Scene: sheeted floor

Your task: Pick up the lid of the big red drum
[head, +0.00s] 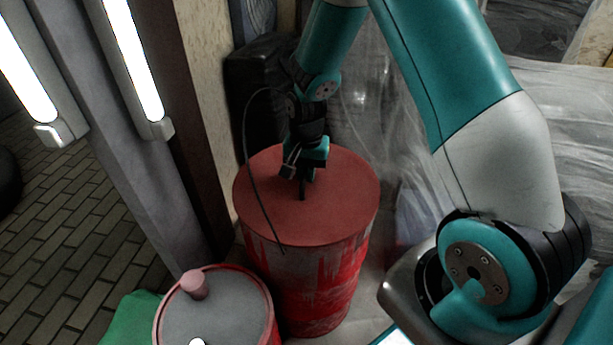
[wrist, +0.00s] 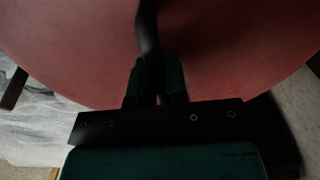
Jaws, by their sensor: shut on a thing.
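The big red drum (head: 318,285) stands upright in the middle of the head view, its side worn and streaked with grey. Its flat, dull red lid (head: 345,195) covers the top, and I see no clear gap beneath it. The lid also fills much of the wrist view (wrist: 70,45). My gripper (head: 302,182) points down over the lid, a little behind its middle. In the wrist view, its fingers (wrist: 158,88) are close together around a dark, narrow part at the lid. The fingers hide most of the grip itself.
A smaller drum with a grey top (head: 225,312) and a pink knob (head: 195,284) stands close at the front left. A grey post (head: 135,130) with lit tubes rises at left. Plastic sheeting (head: 375,110) hangs behind and right. A dark cable (head: 250,165) loops beside my gripper.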

